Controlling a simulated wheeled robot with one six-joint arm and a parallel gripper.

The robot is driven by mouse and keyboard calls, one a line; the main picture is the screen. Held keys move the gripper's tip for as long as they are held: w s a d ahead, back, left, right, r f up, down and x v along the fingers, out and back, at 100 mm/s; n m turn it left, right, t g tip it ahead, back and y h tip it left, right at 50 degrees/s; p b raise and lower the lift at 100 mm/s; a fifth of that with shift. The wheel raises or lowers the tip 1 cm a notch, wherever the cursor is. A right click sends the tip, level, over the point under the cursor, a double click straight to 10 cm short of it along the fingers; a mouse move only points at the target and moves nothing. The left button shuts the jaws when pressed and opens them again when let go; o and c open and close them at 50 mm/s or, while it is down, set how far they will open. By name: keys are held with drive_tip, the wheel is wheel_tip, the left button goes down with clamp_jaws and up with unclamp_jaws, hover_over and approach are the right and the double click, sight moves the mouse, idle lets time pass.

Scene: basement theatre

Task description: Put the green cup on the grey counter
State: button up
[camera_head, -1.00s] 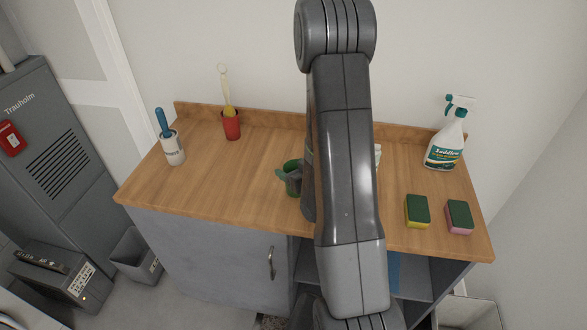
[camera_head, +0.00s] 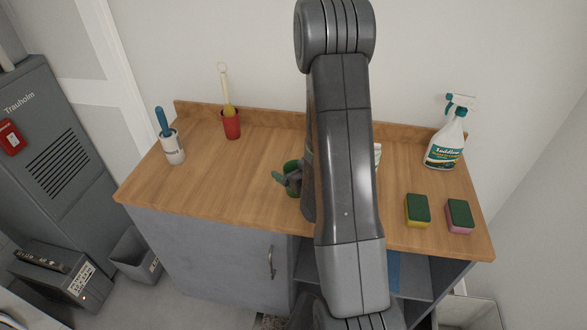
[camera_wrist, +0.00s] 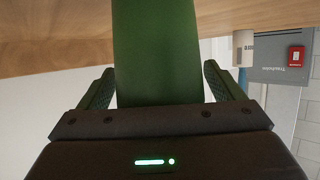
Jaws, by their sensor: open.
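The green cup (camera_head: 292,178) stands on the wooden top of the grey-fronted counter (camera_head: 220,190), partly hidden behind my arm in the head view. In the wrist view the green cup (camera_wrist: 158,55) fills the middle, between the two fingers of my gripper (camera_wrist: 160,88). The fingers are open, one on each side of the cup.
A lint roller (camera_head: 173,148) and a red cup with a brush (camera_head: 231,124) stand at the left. Two sponges (camera_head: 418,211) (camera_head: 459,217) and a spray bottle (camera_head: 446,140) are at the right. A white object is mostly hidden behind my arm. The front left of the wooden top is clear.

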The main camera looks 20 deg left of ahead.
drive_tip(key=b+v, duration=0.2)
drive_tip(key=v, duration=1)
drive_tip(key=shift+r, duration=0.1)
